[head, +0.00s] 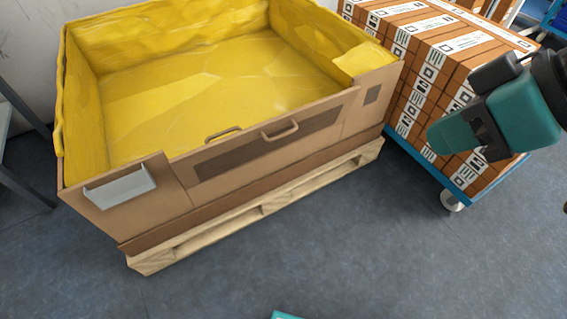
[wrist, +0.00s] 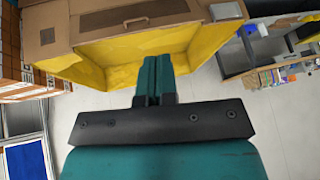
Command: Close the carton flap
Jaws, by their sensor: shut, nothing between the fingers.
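A large brown carton (head: 110,220) with a yellow liner stands open-topped in the head view. My teal gripper (head: 435,138) is right of the carton, in front of the stacked boxes, shut and empty. In the wrist view the shut fingers (wrist: 153,68) point toward the carton (wrist: 62,38), whose handle (wrist: 137,22) shows at the top.
The carton stands on a wooden pallet (head: 275,203). A blue cart (head: 425,150) loaded with brown labelled boxes (head: 440,55) stands close on its right. A grey holder (head: 120,187) sits on the front wall. The floor (head: 330,250) in front is mostly clear.

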